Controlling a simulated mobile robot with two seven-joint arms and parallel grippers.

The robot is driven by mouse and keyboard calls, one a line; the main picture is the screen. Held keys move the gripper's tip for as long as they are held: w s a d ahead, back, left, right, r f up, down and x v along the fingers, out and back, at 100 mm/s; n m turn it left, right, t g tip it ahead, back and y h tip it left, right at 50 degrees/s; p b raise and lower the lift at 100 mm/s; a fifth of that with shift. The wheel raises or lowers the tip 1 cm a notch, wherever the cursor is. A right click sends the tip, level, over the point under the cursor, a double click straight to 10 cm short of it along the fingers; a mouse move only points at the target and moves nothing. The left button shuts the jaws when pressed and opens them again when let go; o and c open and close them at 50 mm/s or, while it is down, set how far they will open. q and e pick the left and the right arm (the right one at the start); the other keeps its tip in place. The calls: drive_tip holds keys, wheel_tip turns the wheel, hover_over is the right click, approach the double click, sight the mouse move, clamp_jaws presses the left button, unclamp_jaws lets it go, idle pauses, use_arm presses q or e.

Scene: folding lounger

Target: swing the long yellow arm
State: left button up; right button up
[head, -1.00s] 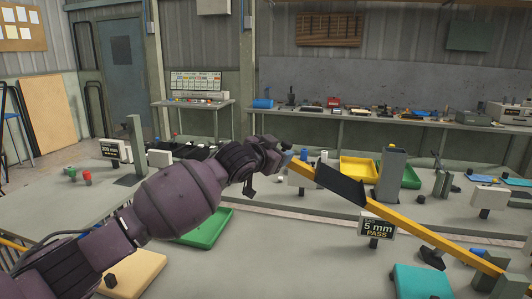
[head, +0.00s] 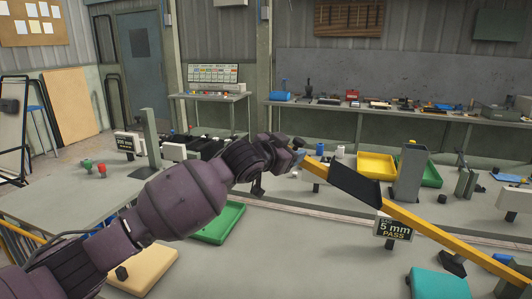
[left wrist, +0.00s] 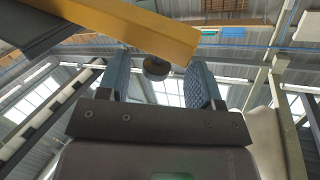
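The long yellow arm (head: 440,236) runs slantwise from the lower right up to my left gripper, with a black plate (head: 355,185) on its upper part. My left gripper (head: 294,166) is at the arm's upper left end. In the left wrist view, its two blue-grey fingers (left wrist: 160,78) stand apart. The yellow arm's end (left wrist: 150,28) crosses just beyond the fingertips. A dark round knob (left wrist: 156,68) shows between the fingers, with gaps on both sides. Contact between fingers and knob does not show. My right gripper is in no view.
A grey post (head: 410,173), a yellow tray (head: 376,166) and a green tray (head: 218,224) are near. A teal block (head: 438,284) lies at lower right. A tan pad (head: 147,272) lies under my left arm.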

use_arm(q)
drive_tip(key=v, duration=1)
drive_tip(key=shift+a+r, duration=0.2)
drive_tip(key=shift+r, duration=0.1)
drive_tip(key=shift+s, duration=0.1)
